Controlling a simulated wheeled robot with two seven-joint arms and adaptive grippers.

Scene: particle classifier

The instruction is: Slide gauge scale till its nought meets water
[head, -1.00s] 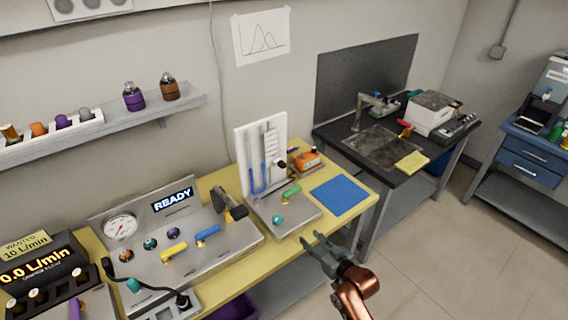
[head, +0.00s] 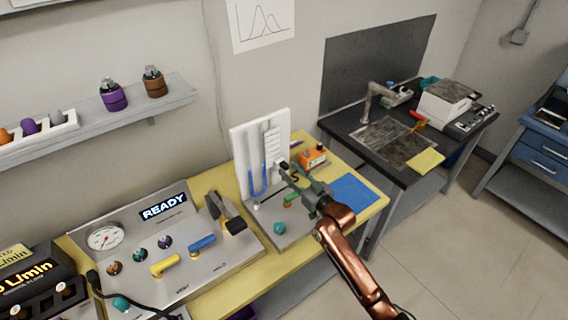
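The gauge is a white upright panel (head: 240,150) with a U-shaped tube of blue water (head: 257,182). Beside the tube is the white gauge scale (head: 272,142) with dark marks, too small to read. A dark knob (head: 283,164) sits at the scale's lower right. My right gripper (head: 286,174) is at the gauge's right side, its fingers apart and their tips close to the knob. I cannot tell whether they touch it. The scale's nought and its height against the water cannot be made out. My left gripper is out of view.
An orange device (head: 313,157) and a blue mat (head: 354,190) lie right of the gauge on the yellow bench (head: 378,202). A grey READY panel (head: 190,262) stands to the left.

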